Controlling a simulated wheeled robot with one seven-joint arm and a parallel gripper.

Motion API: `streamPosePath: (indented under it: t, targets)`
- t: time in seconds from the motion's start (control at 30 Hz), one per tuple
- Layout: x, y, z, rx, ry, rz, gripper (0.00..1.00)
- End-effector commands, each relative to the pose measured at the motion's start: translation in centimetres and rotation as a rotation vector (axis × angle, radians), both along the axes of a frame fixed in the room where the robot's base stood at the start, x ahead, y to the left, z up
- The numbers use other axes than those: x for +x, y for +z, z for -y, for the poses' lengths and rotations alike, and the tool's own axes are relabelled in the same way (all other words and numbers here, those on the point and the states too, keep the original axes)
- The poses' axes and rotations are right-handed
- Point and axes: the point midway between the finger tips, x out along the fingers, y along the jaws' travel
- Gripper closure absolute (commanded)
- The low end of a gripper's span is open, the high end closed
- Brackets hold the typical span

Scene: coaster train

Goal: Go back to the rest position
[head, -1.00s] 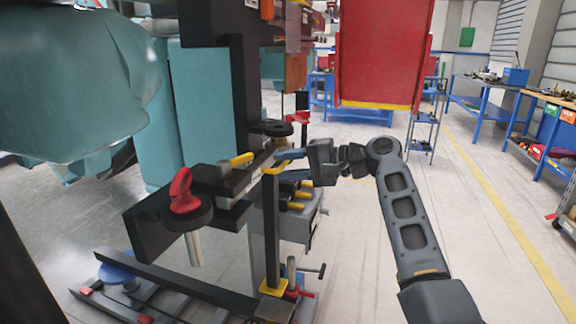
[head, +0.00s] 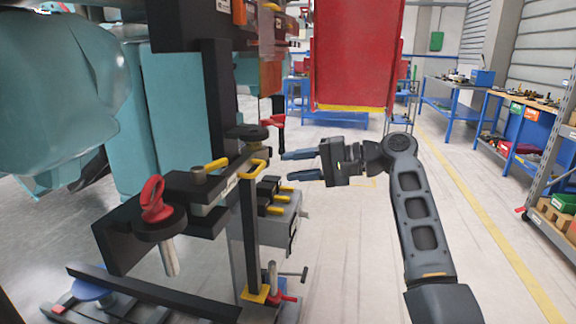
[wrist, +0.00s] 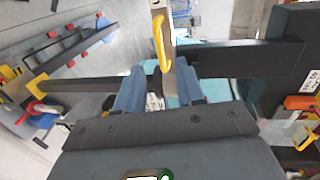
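My gripper (head: 303,165) is at the centre of the head view, to the right of the black fixture frame (head: 217,95). Its two blue fingers are spread apart with nothing between them, pointing left.
A red knob (head: 154,200) and a grey box with yellow handles (head: 268,215) sit on the fixture. A red panel (head: 357,55) stands behind my arm. Blue workbenches (head: 520,120) line the right. The floor (head: 350,260) between the fixture and my arm is clear.

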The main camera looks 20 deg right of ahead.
Motion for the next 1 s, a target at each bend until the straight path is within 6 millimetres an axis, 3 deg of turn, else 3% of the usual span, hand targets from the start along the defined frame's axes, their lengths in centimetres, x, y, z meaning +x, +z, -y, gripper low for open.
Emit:
streamPosePath:
  t: [0.17, 0.27, 0.37, 0.47, 0.7, 1.0]
  targets:
    - [0.0, -0.1, 0.0, 0.000, -0.001, -0.001, 0.62]
    - [-0.3, -1.5, -0.2, -0.007, -0.020, -0.004, 0.62]
    - [-1.0, -4.8, -0.6, -0.029, -0.067, -0.014, 0.62]
    - [-2.4, -9.3, -1.0, -0.071, -0.138, -0.020, 0.62]
    - [-8.1, -19.5, -1.6, -0.218, -0.300, -0.013, 0.62]
    - [-18.1, -28.0, -1.9, -0.452, -0.441, 0.031, 0.62]
